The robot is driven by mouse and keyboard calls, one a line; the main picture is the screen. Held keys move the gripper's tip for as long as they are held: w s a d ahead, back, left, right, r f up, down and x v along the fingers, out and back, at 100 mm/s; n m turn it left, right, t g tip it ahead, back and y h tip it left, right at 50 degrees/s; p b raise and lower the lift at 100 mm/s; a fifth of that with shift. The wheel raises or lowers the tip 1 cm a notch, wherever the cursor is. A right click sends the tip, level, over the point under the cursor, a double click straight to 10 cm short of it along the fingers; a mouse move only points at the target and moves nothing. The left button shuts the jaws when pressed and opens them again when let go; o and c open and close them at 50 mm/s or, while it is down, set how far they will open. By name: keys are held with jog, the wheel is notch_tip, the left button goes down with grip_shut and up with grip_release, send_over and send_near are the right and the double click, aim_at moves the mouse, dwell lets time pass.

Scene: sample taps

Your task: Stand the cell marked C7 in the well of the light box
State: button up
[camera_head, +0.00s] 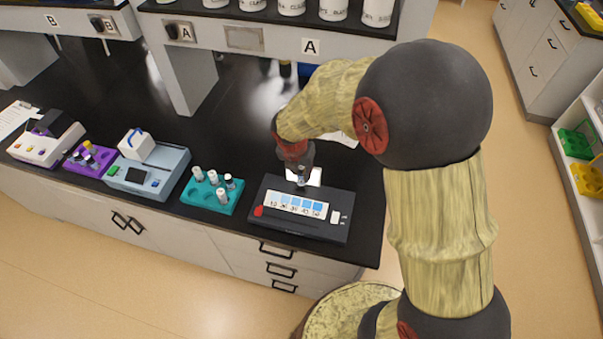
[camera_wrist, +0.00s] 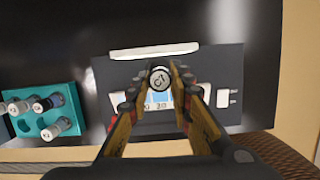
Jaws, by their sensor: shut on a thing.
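The cell marked C7 (camera_wrist: 160,80) is upright between the fingertips of my gripper (camera_wrist: 160,74), its light round cap facing the wrist camera. In the head view my gripper (camera_head: 301,180) is over the back part of the light box, shut on the cell. The light box (camera_head: 327,231) is a dark, flat box at the right of the bench, with a white strip of blue patches (camera_head: 297,205), a red knob (camera_head: 259,211) and a bright upright panel (camera_wrist: 153,51) at its back. The well is hidden behind the cell and fingers; I cannot tell whether the cell touches it.
A teal rack (camera_head: 207,206) with several capped cells stands left of the light box. Further left are a blue-grey instrument (camera_head: 165,184), a purple rack (camera_head: 78,165) and a white instrument (camera_head: 42,151). A shelf with white jars (camera_head: 333,9) overhangs the back.

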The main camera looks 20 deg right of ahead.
aim_at(300, 182)
jog(key=shift+w+a+m, duration=0.15)
jog(key=shift+w+m, duration=0.15)
jog(key=shift+h, duration=0.3)
notch_tip(300, 182, down, 5)
jog(key=b, duration=0.5)
jog(key=shift+r, duration=0.1)
dwell(0.7)
jog(key=shift+f, duration=0.75)
jog(key=shift+f, duration=0.1)
